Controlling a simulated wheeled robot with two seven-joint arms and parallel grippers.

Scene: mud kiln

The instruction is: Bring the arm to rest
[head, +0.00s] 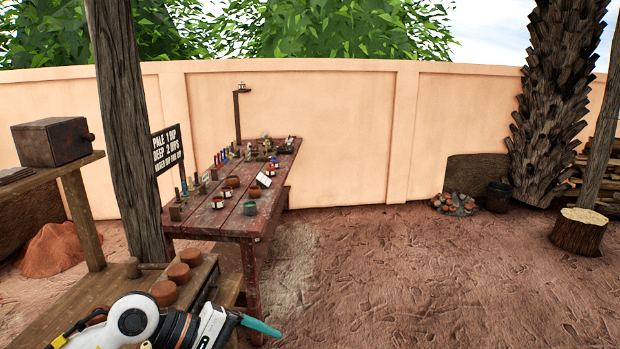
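My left arm comes in along the bottom edge, at the left of the middle. Its gripper (262,327) points right, with a single teal piece showing at its tip. Whether that piece is a finger or something held cannot be told, nor whether the gripper is open or shut. The arm is in front of a low wooden bench (88,296) at the lower left. My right gripper is not in view.
Several round clay pieces (179,273) sit on the bench. A dark red table (222,222) with small pots and bottles stands behind it. A wooden post (130,130) rises at left. A sign (167,149) stands near the table. Open dirt ground (420,275) lies to the right.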

